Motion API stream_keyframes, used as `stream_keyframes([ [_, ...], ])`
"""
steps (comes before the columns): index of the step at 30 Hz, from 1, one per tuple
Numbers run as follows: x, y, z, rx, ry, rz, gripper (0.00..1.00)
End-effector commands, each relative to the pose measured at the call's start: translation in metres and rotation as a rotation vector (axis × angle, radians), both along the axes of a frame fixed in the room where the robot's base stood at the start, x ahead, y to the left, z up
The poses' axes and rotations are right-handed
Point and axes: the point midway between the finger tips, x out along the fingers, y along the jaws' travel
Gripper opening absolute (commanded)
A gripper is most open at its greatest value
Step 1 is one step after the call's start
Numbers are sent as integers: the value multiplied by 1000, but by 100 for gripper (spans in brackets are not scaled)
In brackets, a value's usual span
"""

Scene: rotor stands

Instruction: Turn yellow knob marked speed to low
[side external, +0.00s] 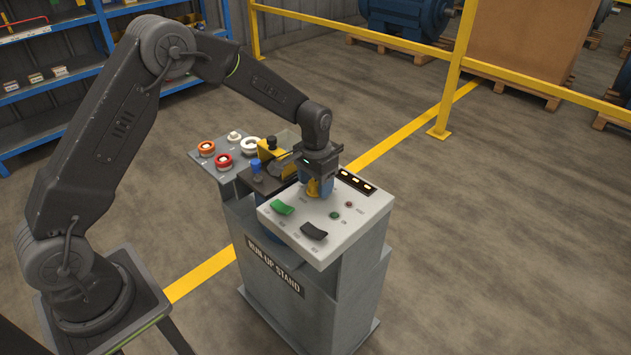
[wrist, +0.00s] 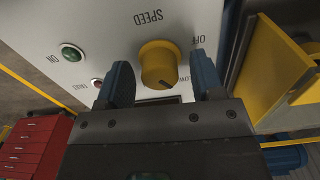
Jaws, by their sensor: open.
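The yellow speed knob (wrist: 158,62) stands on the light panel (wrist: 95,25) of the run-up stand. The word SPEED shows upside down beside it in the wrist view. My gripper (wrist: 160,70) has its two blue fingers apart, one on each side of the knob, with a visible gap at each side. A dark mark on the knob points to the lower right of the wrist view. OFF is printed at its right, and another label lower right is partly hidden by my gripper. In the side view my gripper (side external: 319,184) points down over the knob, which is partly hidden.
A green rocker (side external: 282,207) and a black rocker (side external: 314,231) sit on the panel's front. A green light (wrist: 73,52) and a small red one (wrist: 97,83) are near the knob. A yellow bracket (side external: 277,157) stands close behind; a side panel (side external: 207,163) carries red and orange buttons.

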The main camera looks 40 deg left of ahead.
Motion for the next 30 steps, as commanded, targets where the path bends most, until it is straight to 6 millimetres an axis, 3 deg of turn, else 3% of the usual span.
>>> stream_keyframes([
  [8,0,0,12,0,-2,0,61],
  [21,1,0,104,0,-4,0,61],
  [30,0,0,136,0,0,0,61],
])
